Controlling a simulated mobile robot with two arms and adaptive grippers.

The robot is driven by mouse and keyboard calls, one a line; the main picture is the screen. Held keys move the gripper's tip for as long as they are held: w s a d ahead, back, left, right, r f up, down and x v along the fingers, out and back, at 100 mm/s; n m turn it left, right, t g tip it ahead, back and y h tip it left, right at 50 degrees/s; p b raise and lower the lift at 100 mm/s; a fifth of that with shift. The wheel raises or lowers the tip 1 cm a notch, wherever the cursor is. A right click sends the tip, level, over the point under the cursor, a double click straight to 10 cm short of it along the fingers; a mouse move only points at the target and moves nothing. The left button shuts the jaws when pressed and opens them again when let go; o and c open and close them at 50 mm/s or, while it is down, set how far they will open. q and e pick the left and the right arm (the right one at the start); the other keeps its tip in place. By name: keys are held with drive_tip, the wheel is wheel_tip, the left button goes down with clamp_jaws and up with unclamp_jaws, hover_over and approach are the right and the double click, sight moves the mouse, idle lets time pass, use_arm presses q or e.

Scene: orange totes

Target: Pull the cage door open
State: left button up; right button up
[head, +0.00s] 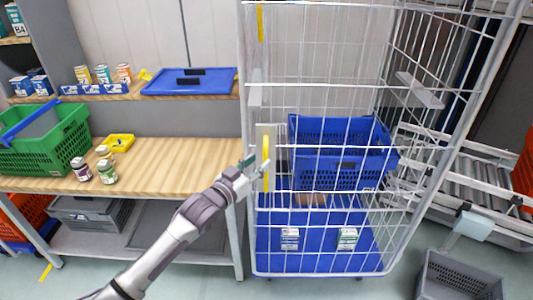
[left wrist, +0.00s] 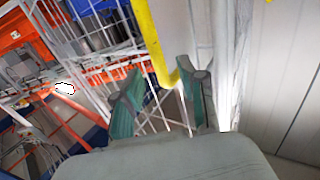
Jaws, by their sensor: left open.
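The cage door (head: 300,86) is a wire mesh front on a tall metal roll cage. It appears shut, level with the front of the cage. Its upright yellow handle (head: 266,163) sits at the door's left edge. My left gripper (head: 256,164) is open right at the handle, coming from the left. In the left wrist view, the two green fingers (left wrist: 162,88) are spread, and the bent lower end of the yellow handle (left wrist: 153,40) shows between them. I cannot tell whether a finger touches it. My right gripper is not in view.
Inside the cage are a blue crate (head: 345,165) and small boxes (head: 347,238) on a blue base. A wooden workbench (head: 185,155) with a green basket (head: 45,150) stands at left. A roller conveyor (head: 468,172) and grey tote (head: 455,280) are at right.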

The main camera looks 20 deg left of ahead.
sight(264, 157)
use_arm(q)
drive_tip(key=shift+x, duration=2.3)
clamp_jaws()
